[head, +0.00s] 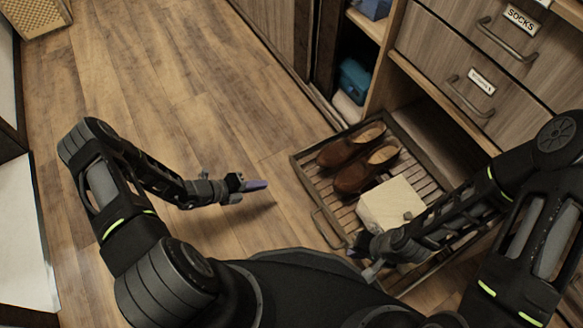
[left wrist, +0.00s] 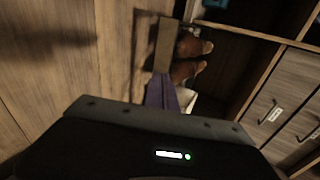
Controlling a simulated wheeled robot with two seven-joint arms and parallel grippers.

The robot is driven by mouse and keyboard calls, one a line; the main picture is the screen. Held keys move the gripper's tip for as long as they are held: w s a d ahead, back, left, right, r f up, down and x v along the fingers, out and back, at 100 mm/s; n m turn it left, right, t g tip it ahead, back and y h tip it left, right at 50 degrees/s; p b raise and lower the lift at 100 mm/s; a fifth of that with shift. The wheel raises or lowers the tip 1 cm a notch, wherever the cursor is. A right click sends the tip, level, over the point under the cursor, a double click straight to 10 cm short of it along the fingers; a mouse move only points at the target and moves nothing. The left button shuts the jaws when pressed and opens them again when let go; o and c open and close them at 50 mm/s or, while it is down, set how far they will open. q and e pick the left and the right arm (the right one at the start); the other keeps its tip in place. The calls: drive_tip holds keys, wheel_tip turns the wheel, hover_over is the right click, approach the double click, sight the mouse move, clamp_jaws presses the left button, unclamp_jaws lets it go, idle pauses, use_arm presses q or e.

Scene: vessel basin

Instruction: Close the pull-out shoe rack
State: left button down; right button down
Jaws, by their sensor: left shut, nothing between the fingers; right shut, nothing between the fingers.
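The shoe rack (head: 325,208) is a slatted wooden pull-out tray, drawn out of the cabinet low over the floor. A pair of brown shoes (head: 352,178) and a cream box (head: 392,205) sit on it. A metal handle (head: 327,229) is on its front edge. My left gripper (head: 254,186) is shut and empty, left of the rack and apart from it. In the left wrist view its purple fingers (left wrist: 161,93) overlap the rack's image. My right gripper (head: 373,270) is shut and empty by the rack's near front corner; I cannot tell if it touches. My right forearm hides part of the rack.
The wooden cabinet has drawers above the rack, one labelled SOCKS (head: 521,19), with metal handles (head: 506,40). An open shelf holds a blue item (head: 354,80). Wooden floor (head: 190,100) is clear to the left. A woven mat (head: 32,15) lies at the far left.

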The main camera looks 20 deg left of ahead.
sight(298, 170)
use_arm(q)
drive_tip(key=shift+w+a+f+n+t, duration=0.1)
drive_tip(key=shift+w+a+n+t, duration=0.2)
drive_tip(key=shift+w+a+n, duration=0.35)
use_arm(e)
drive_tip(key=shift+w+f, duration=0.15)
drive_tip(key=shift+w, duration=0.05)
